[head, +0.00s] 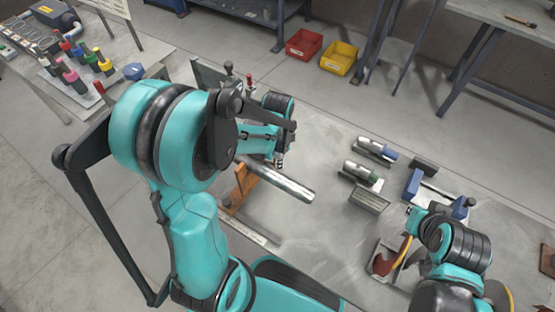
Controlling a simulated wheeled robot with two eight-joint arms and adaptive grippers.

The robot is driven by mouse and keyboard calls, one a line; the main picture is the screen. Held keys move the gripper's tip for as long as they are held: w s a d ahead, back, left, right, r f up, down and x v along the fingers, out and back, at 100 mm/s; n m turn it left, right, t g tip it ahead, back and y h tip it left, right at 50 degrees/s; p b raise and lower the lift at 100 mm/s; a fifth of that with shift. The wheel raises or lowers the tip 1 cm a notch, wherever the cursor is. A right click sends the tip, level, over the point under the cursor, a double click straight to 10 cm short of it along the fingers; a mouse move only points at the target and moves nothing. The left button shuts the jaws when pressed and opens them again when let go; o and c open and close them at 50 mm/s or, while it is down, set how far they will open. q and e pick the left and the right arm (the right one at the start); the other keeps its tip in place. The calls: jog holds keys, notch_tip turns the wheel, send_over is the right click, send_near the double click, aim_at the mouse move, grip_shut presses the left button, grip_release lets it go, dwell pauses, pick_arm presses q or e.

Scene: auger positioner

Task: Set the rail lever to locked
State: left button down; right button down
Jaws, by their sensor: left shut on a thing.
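My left gripper (279,162) is over the middle of the metal table, just behind a shiny metal tube (280,181). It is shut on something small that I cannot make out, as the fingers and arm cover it. The tube lies at a slant by an orange bracket (239,190). I cannot pick out the rail lever for certain. A red-topped post (249,81) and a dark-knobbed post (228,69) stand behind my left arm. My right gripper (411,213) is at the right of the table; its fingers are too small to read.
Two metal cylinders in holders (368,150) (358,172) and a blue-ended clamp (412,185) stand on the right of the table (320,235). A red-and-yellow item (384,262) is near my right arm. Red (304,44) and yellow (339,58) bins are on the floor behind.

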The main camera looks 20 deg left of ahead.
pick_arm(q)
jog(key=w+n, duration=0.1)
jog(key=n, duration=0.1)
jog(key=w+n, duration=0.1)
jog(key=n, duration=0.1)
jog(key=w+n, duration=0.1)
jog(key=n, duration=0.1)
jog(key=w+a+n, duration=0.1)
jog(key=n, duration=0.1)
jog(key=shift+w, duration=0.1)
jog(key=n, duration=0.1)
jog(key=w+a+n, duration=0.1)
jog(key=n, duration=0.3)
jog(key=shift+w+a, duration=0.3)
jog(key=shift+a, duration=0.1)
jog(key=shift+w+a+n, duration=0.25)
jog(key=shift+a+n, duration=0.35)
jog(key=shift+n, duration=0.6)
jog(key=shift+w+a+n, duration=0.2)
jog(key=shift+a+n, duration=0.35)
jog(key=shift+n, duration=0.65)
jog(key=c, duration=1.4)
grip_release()
jog(key=shift+a, duration=0.1)
jog(key=shift+r, duration=0.1)
